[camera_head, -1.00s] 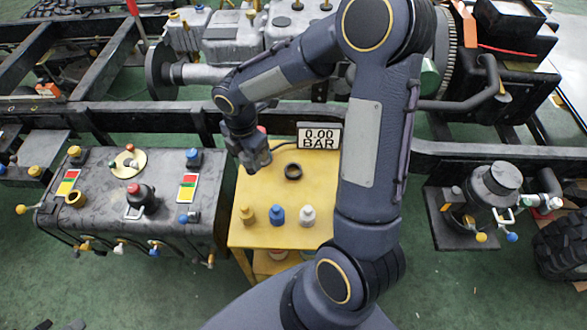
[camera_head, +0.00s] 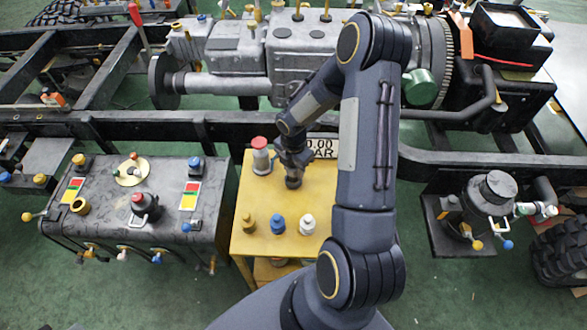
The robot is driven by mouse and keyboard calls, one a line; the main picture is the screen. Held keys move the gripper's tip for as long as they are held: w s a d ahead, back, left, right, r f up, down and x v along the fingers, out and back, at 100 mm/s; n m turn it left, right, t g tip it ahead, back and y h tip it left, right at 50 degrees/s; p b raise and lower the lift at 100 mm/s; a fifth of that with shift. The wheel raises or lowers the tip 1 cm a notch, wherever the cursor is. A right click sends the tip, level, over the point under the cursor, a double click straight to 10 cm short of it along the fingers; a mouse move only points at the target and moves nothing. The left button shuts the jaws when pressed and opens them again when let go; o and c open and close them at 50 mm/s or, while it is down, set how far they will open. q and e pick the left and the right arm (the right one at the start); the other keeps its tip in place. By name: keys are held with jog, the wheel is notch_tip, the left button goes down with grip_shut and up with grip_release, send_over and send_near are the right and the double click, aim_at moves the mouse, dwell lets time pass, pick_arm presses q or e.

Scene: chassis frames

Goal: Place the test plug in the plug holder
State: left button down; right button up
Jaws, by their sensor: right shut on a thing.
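My right gripper (camera_head: 293,168) points down over the yellow stand, directly at the dark ring-shaped plug holder (camera_head: 293,184). It is shut on the test plug, which is mostly hidden between the fingers and against the dark ring. I cannot tell whether the plug is inside the ring or just above it. My left gripper is not in view.
A red-capped grey cylinder (camera_head: 261,160) stands close left of my right gripper. The gauge (camera_head: 322,146) is partly hidden behind my arm. Yellow (camera_head: 248,224), blue (camera_head: 277,225) and white (camera_head: 308,225) capped pieces line the front of the yellow stand (camera_head: 262,190).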

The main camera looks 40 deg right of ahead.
jog(key=shift+f, duration=0.7)
jog(key=shift+f, duration=0.25)
jog(key=o, duration=1.1)
jog(key=shift+r, duration=0.1)
jog(key=shift+c, duration=0.2)
